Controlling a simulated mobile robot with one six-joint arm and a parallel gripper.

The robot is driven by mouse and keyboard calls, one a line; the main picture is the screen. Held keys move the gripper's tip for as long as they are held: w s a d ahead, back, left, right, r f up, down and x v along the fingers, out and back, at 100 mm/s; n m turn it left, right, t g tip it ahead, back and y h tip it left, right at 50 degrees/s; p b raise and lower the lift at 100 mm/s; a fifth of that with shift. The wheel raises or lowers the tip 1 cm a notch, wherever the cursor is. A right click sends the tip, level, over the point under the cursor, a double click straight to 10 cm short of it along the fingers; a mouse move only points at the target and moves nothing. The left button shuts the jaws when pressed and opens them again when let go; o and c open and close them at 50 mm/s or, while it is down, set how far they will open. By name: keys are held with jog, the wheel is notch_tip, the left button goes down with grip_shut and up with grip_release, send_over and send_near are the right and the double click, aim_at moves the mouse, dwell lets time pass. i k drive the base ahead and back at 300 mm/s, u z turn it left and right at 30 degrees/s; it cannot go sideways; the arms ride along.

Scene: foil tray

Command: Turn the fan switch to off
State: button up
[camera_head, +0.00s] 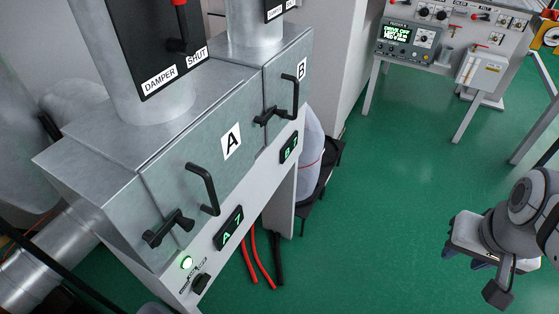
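A small black rotary knob (201,284), which looks like the fan switch, sits low on the pale front panel of unit A, near the bottom of the view. My gripper (480,263) hangs over the green floor at the lower right, well apart from the panel. Its fingers are mostly hidden, and I cannot tell whether they are open or shut.
Unit A has a black handle (204,188), a latch (168,229) and a lit display (229,228) near the knob. Unit B (290,85) stands behind. Red hoses (262,262) hang below. A control console (445,45) stands at the back right. Green floor (370,220) between is clear.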

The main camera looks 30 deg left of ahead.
aim_at(199, 284)
jog(key=u, duration=1.3)
jog(key=i, duration=0.6)
jog(key=z, duration=0.9)
jog(key=k, duration=0.25)
